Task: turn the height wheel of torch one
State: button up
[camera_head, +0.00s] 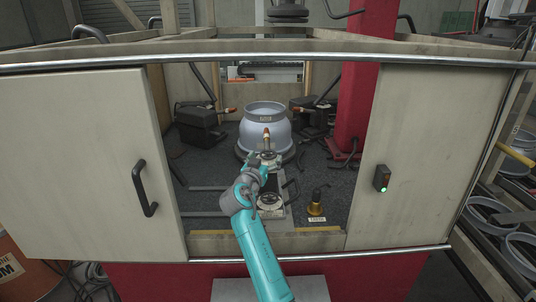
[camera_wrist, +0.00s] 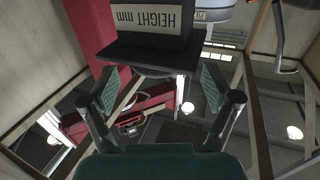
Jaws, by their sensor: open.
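In the head view a torch with a copper nozzle (camera_head: 267,138) stands in front of the pale grey cylinder (camera_head: 265,122). My gripper (camera_head: 260,163) is at this torch, small and partly merged with it. In the wrist view my gripper (camera_wrist: 161,86) is open, its two green pads apart with nothing visibly held between them. A dark block (camera_wrist: 150,55) with an upside-down "HEIGHT mm" label (camera_wrist: 146,16) lies just beyond the fingertips. I cannot make out the height wheel clearly, nor which torch number this is.
Black units with copper tips stand left (camera_head: 200,122) and right (camera_head: 312,112) of the cylinder. A red column (camera_head: 367,95) rises at right. A brass piece (camera_head: 316,206) with a label sits on the floor. Cabinet panels (camera_head: 75,160) flank the opening, with a sill (camera_head: 265,243) below.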

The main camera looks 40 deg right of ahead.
aim_at(268, 152)
jog(key=shift+x, duration=1.75)
jog(key=c, duration=1.2)
